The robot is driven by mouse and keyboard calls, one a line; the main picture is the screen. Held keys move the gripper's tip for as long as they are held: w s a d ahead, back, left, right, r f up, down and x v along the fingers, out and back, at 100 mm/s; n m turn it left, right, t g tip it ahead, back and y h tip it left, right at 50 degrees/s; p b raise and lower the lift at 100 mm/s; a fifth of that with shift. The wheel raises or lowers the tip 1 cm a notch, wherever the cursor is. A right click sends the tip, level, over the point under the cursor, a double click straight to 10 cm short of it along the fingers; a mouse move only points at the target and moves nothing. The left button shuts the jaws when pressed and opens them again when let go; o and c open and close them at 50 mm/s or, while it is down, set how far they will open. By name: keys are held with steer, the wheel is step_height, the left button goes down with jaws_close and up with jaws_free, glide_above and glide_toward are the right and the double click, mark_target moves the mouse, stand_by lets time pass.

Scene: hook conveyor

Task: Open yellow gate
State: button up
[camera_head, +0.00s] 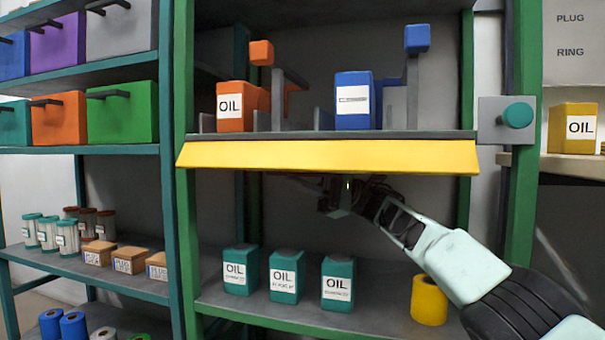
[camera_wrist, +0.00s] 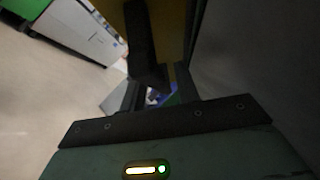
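The yellow gate (camera_head: 325,157) is a long flap along the front edge of the middle shelf, its face sloping outward at the bottom. My gripper (camera_head: 325,190) is just under the gate, in the shadow below the shelf. Its fingertips are dark and partly hidden, so I cannot tell whether they touch the gate. In the wrist view, a yellow surface (camera_wrist: 172,30) lies beside a dark finger (camera_wrist: 143,45). The gap between the fingers is unclear there.
An orange oil box (camera_head: 235,108) and a blue box (camera_head: 353,100) stand on the shelf behind the gate. A teal round knob (camera_head: 517,115) sits on the right post. Several teal oil boxes (camera_head: 284,277) and a yellow cylinder (camera_head: 429,300) stand on the shelf below.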

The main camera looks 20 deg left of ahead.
steer(key=p+v, duration=0.6)
steer(key=v, duration=0.1)
steer(key=shift+d, duration=0.2)
steer(key=shift+w+f, duration=0.1)
steer(key=shift+w, duration=0.1)
stand_by(0.3)
